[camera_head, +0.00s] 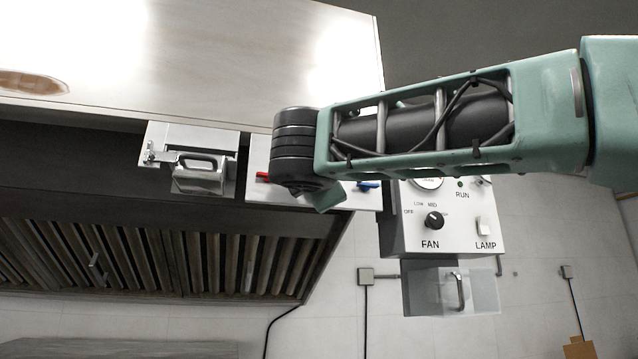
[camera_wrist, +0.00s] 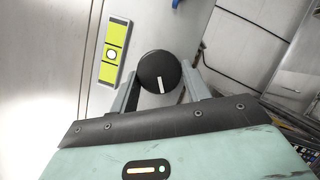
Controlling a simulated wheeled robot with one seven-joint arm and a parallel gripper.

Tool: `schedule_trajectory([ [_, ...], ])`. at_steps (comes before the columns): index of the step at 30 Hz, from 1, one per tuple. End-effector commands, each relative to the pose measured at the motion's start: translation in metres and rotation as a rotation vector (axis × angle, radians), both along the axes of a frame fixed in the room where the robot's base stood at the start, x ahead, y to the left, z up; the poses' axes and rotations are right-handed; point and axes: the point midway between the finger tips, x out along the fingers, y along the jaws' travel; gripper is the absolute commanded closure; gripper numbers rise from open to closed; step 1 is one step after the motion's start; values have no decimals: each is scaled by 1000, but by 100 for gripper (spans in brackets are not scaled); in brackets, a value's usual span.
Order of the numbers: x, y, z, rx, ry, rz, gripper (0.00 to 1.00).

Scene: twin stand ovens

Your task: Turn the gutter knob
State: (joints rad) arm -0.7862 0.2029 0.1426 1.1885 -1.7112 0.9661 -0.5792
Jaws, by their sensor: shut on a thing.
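A round black knob (camera_wrist: 157,68) with a white pointer line sits on a light panel in the wrist view. Its line points down in the picture, towards my gripper's body. My gripper (camera_wrist: 161,82) has a finger on either side of the knob and is shut on it. No label for this knob is readable. In the head view my arm covers the knob and the gripper's fingers.
A yellow-green plate (camera_wrist: 113,54) with a round white button is left of the knob. In the head view, a control box (camera_head: 460,225) with a FAN knob (camera_head: 433,220) hangs at right. A metal handle (camera_head: 200,174) and a red lever (camera_head: 262,175) are along the hood edge.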

Motion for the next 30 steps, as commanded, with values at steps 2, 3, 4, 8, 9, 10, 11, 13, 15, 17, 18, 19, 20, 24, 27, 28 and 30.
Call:
schedule_trajectory([
  [2,0,1,-2,0,2,2,76],
  [3,0,1,-2,0,3,2,76],
  [4,0,1,-2,0,3,2,47],
  [8,0,1,-1,1,2,2,33],
  [9,0,1,-1,1,2,1,33],
  [10,0,1,-1,1,2,1,33],
  [11,0,1,-1,1,2,1,33],
  [13,0,1,-1,1,1,1,33],
  [15,-1,1,-1,1,1,1,33],
  [17,-5,1,-3,2,1,2,33],
  [18,-8,1,-4,2,1,2,33],
  [19,-12,2,-5,3,1,2,33],
  [20,-16,2,-6,2,0,4,33],
  [24,-43,4,-14,2,0,5,33],
  [27,-67,6,-19,3,0,5,33],
  [28,-74,6,-20,2,0,6,33],
  [30,-90,7,-23,2,0,6,33],
])
